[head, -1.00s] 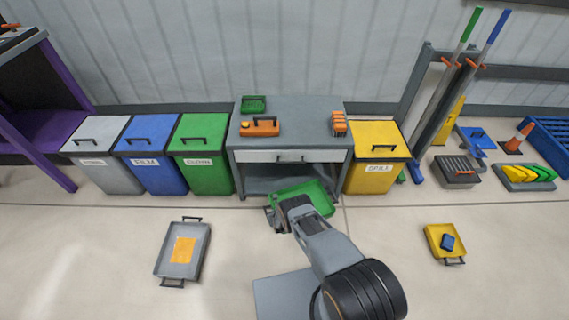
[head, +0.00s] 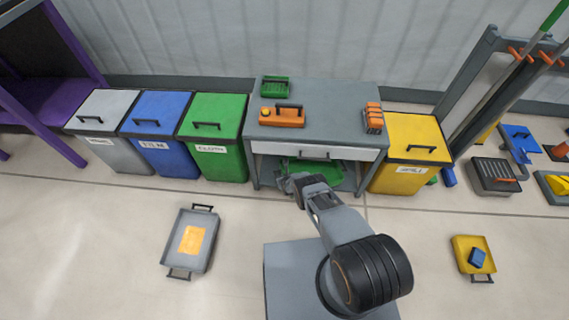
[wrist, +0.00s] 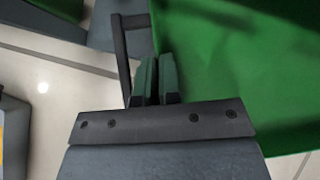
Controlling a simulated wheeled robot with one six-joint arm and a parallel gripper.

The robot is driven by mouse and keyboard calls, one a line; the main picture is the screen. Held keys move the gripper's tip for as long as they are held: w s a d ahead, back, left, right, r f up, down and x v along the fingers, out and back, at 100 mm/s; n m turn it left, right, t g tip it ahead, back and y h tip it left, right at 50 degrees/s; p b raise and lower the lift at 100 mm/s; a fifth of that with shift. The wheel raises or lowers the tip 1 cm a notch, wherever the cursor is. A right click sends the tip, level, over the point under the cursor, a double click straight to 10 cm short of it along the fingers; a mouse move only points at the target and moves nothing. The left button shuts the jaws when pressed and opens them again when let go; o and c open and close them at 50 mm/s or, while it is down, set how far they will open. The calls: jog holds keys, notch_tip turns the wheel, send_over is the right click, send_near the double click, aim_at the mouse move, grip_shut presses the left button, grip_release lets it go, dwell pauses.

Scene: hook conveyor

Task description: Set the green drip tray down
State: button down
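The green drip tray (head: 322,179) is partly under the drawer of the grey workbench, at its lower shelf (head: 268,182). The drawer front and my arm hide part of it, and I cannot tell whether it touches the shelf. In the wrist view its green floor (wrist: 240,60) fills the right side, and a dark handle (wrist: 121,55) stands at its left edge. My gripper (head: 286,184) is at the tray's near left side. In the wrist view its two fingers (wrist: 156,80) are close together at the tray's edge beside the handle, shut on the tray.
The workbench top (head: 335,105) holds a green crate (head: 275,87), an orange toolbox (head: 282,116) and an orange rack (head: 374,118). Green (head: 214,130) and yellow (head: 412,150) bins flank the bench. A grey tray (head: 190,240) and a yellow tray (head: 473,255) lie on the open floor.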

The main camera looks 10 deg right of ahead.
aim_at(280, 161)
jog(key=w+b, duration=0.6)
jog(key=w+a+b, duration=0.1)
jog(key=w+b, duration=0.2)
jog(key=shift+w+f, duration=0.25)
jog(key=w+b, duration=0.1)
jog(key=b, duration=0.1)
jog(key=shift+b, duration=0.3)
jog(key=shift+w+a+r+b, duration=0.1)
jog(key=shift+w+r+b, duration=0.3)
jog(key=shift+b, duration=0.3)
jog(key=shift+w+f, duration=0.1)
jog(key=shift+w, duration=0.05)
jog(key=f+b, duration=0.1)
jog(key=b, duration=0.2)
jog(key=f+b, duration=0.2)
jog(key=b, duration=0.1)
jog(key=shift+w+f, duration=0.25)
jog(key=shift+w, duration=0.1)
jog(key=shift+r, duration=0.1)
